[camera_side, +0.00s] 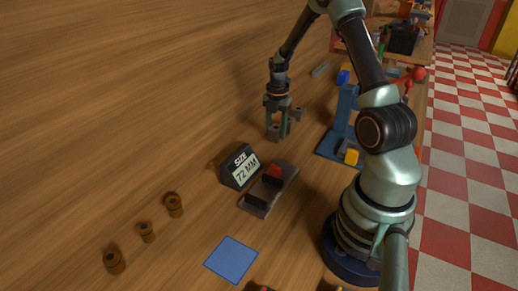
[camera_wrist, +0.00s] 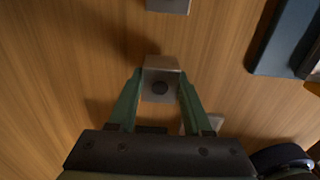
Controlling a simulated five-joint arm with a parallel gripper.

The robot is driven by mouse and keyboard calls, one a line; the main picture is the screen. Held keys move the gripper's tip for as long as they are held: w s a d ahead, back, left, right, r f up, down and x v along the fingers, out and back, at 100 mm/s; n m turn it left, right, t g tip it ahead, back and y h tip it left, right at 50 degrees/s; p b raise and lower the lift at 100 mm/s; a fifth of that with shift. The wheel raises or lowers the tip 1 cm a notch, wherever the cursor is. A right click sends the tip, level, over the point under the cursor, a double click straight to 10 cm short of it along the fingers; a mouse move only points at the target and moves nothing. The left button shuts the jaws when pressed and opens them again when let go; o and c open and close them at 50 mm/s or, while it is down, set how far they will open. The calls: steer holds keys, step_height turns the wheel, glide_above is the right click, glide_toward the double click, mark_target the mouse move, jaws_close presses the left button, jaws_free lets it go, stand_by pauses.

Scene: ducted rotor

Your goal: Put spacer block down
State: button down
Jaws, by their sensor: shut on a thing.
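My gripper (camera_side: 277,124) points down above the wooden table at the middle of the side view. In the wrist view my gripper (camera_wrist: 159,88) is shut on a grey spacer block (camera_wrist: 160,72) with a dark round hole in its near face. The green fingers press on its two sides. Other grey blocks are close by: one shows at the top edge of the wrist view (camera_wrist: 168,6), and one is partly hidden behind the right finger (camera_wrist: 189,126). I cannot tell whether the held block touches the table.
A "SIZE 72 MM" sign (camera_side: 240,167) and a dark device with a red top (camera_side: 269,189) stand in front of the gripper. A blue stand (camera_side: 339,129) is to the right. A blue square (camera_side: 231,260) and brown spools (camera_side: 173,205) lie nearer. The table at left is clear.

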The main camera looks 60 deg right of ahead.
steer(key=shift+f, duration=0.6)
steer(key=shift+f, duration=0.15)
steer(key=shift+c, duration=1.7)
jaws_free()
